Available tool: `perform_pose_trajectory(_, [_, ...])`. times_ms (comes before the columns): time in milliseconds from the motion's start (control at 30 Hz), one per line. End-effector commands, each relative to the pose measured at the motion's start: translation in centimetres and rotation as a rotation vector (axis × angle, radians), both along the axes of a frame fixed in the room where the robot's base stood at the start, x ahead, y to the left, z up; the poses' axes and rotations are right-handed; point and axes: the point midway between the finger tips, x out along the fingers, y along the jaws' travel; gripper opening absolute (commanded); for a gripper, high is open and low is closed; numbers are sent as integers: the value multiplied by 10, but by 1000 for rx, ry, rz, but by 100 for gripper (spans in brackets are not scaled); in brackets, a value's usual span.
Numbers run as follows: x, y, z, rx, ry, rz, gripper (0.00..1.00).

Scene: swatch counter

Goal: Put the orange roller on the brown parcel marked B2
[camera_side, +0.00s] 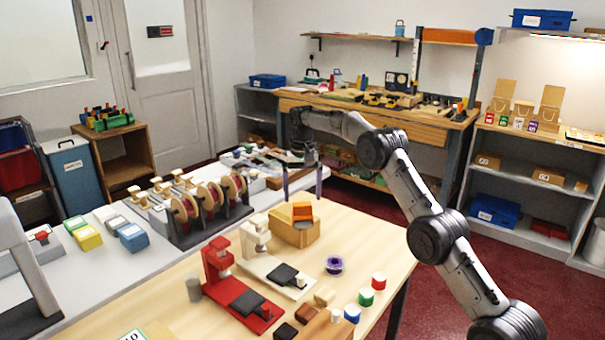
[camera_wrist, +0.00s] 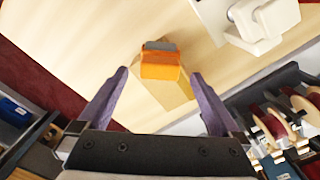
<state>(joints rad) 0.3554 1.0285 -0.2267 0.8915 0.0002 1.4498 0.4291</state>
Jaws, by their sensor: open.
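The orange roller (camera_side: 302,211), a blocky orange piece, rests on top of the brown parcel (camera_side: 293,234) on the wooden table. In the wrist view the roller (camera_wrist: 161,71) shows a grey strip along one edge, and the parcel (camera_wrist: 178,97) lies under it. I cannot read any B2 mark on the parcel. My gripper (camera_side: 303,198) is open and empty, pointing down above and just behind the roller. In the wrist view its purple fingers (camera_wrist: 159,77) stand to either side of the roller, with no contact visible.
A white stand (camera_side: 262,250) and a red stand (camera_side: 232,285) are in front of the parcel. A purple ring (camera_side: 334,266) and several small coloured cylinders lie nearer the table's right edge. A rack of reels (camera_side: 205,212) stands to the left. Bare tabletop lies right of the parcel.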

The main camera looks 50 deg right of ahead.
Motion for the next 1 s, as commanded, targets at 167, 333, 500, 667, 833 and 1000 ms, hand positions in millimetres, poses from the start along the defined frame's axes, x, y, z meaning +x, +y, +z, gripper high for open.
perform_pose_trajectory(167, [1,0,35,-1,-4,0,100])
perform_pose_trajectory(333, [1,0,56,-1,-3,0,100])
perform_pose_trajectory(500, [1,0,67,-1,-2,0,100])
perform_pose_trajectory(667, [0,0,73,-1,-1,0,100])
perform_pose_trajectory(833, [0,0,75,-1,-2,1,100])
perform_pose_trajectory(1000, [-5,13,98,-9,-25,34,100])
